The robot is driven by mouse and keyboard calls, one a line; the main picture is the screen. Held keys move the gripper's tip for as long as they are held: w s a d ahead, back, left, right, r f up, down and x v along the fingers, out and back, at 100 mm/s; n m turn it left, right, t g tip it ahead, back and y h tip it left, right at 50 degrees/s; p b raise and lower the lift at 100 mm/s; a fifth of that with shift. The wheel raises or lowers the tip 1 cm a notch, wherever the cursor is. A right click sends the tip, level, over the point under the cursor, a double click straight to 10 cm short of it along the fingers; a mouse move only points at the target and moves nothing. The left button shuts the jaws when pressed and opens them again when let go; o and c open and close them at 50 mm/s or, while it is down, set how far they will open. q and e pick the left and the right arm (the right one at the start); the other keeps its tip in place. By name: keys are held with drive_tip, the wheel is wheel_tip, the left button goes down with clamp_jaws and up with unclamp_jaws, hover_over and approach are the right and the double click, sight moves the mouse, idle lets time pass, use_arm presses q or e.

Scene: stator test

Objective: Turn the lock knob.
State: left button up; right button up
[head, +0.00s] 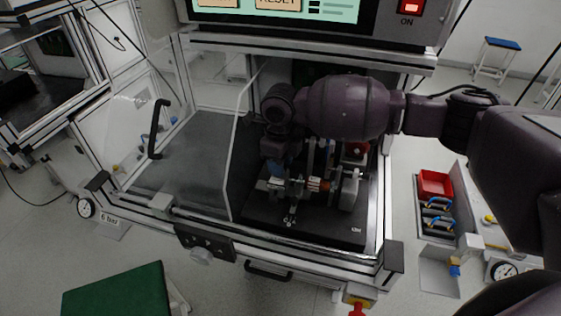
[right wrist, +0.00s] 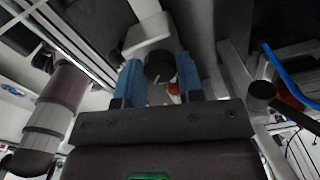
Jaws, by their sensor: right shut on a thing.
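My right gripper (head: 276,170) reaches down into the test cell from the right in the head view. Its blue fingers are at the left end of the fixture (head: 349,190), which has a copper-coloured part in its middle. In the right wrist view, my right gripper (right wrist: 159,82) has a blue finger on each side of a round black knob (right wrist: 159,66) and is shut on it. A white block lies just beyond the knob. In the head view the gripper hides the knob, so its turn angle cannot be told. My left gripper is not in view.
The cell has a clear panel (head: 240,140) left of the gripper and a black door handle (head: 157,130). A control box (head: 385,30) overhangs the back. A red bin (head: 436,184) stands outside, right. The grey cell floor (head: 185,165) left of the panel is clear.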

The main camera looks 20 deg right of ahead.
idle(0.3)
drive_tip(key=o, duration=0.9)
